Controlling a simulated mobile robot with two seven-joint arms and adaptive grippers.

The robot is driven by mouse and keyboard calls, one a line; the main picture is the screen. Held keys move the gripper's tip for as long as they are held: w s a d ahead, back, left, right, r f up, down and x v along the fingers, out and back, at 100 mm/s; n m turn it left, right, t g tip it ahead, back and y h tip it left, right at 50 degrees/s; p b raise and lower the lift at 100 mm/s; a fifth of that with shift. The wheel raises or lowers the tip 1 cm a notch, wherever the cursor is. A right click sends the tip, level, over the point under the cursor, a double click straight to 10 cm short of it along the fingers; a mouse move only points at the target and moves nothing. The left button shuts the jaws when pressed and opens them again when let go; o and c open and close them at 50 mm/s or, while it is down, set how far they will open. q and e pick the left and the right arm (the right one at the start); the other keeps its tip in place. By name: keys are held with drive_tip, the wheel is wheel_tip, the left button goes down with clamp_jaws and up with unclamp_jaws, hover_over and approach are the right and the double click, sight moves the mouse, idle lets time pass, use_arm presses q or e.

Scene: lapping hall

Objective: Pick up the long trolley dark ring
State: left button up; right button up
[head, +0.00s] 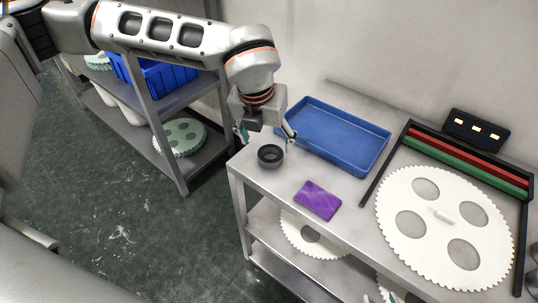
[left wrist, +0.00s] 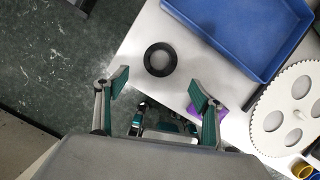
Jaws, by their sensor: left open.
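The dark ring (head: 270,156) lies flat near the left end of the long trolley (head: 246,170). In the left wrist view the dark ring (left wrist: 160,59) is ahead of my fingertips, roughly midway between their lines. My left gripper (head: 266,136) is open and empty, above and just behind the ring in the head view. Its two spread fingers also show in the left wrist view (left wrist: 160,88), with the ring apart from both.
A blue tray (head: 333,138) lies close to the right of the ring. A purple block (head: 318,201) lies in front of the tray. A large white toothed disc (head: 440,210) fills the trolley's right part. A shelf rack (head: 180,95) with a blue bin (head: 160,80) stands to the left.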

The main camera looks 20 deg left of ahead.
use_arm(q)
drive_tip(key=shift+w+a, duration=0.25)
drive_tip(key=shift+a, duration=0.1)
drive_tip(key=shift+w+f, duration=0.1)
drive_tip(key=shift+f, duration=0.3)
drive_tip(key=x, duration=0.4)
drive_tip(key=b+x, duration=0.1)
drive_tip(key=x, duration=0.1)
drive_tip(key=shift+w+d+f, duration=0.25)
drive_tip(key=shift+w+d, duration=0.05)
drive_tip(key=shift+w, duration=0.05)
drive_tip(key=shift+r, duration=0.1)
drive_tip(key=c, duration=1.3)
